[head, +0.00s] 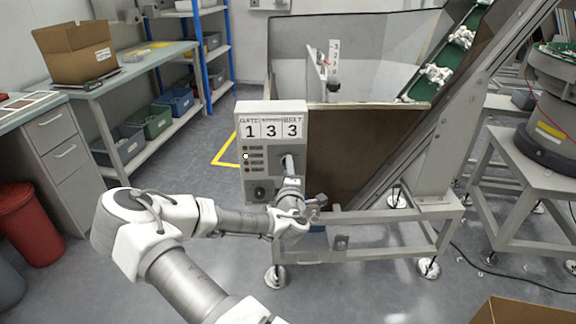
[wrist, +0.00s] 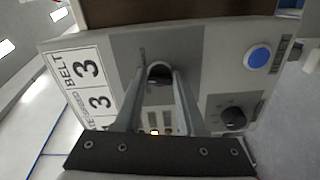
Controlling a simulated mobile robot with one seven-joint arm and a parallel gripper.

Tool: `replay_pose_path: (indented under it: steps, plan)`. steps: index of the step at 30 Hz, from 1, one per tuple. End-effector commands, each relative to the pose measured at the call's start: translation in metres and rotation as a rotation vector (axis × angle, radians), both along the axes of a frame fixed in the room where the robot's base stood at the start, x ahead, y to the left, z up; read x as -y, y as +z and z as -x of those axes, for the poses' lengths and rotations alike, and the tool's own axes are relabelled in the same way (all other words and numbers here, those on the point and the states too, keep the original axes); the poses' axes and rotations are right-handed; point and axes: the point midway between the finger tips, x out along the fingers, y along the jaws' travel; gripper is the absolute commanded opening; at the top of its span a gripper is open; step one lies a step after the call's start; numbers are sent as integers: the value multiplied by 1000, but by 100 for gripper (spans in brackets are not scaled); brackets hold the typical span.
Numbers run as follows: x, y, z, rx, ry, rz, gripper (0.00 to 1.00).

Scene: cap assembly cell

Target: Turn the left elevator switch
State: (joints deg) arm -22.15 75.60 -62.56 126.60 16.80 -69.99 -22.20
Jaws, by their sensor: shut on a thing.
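A grey control box (head: 272,118) stands in front of the hopper, with number cards reading 1, 3 and 3 on top. My gripper (head: 287,165) reaches up to its face from below. In the wrist view, its two fingers (wrist: 160,78) are shut on a dark round switch knob (wrist: 160,71), one finger on each side. A second black knob (wrist: 233,118) is free; in the head view it is at the box's lower left (head: 260,192). My gripper hides most of the held knob in the head view. The small labels are too blurred to read.
A blue button (wrist: 258,57) is on the box face, clear of the fingers. One indicator lamp (head: 246,156) in the left column glows. The hopper (head: 350,155) and its steel frame stand right behind the box. A workbench (head: 135,68) is at left.

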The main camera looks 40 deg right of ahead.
Motion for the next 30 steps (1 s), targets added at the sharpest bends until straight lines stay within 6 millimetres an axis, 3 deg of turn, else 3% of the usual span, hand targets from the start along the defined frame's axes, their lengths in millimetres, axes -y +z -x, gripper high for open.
replay_pose_path:
  steps: [15,30]
  plan:
    - [1,-1,0,261,-1,-361,0]
    - [0,-1,0,357,0,-498,0]
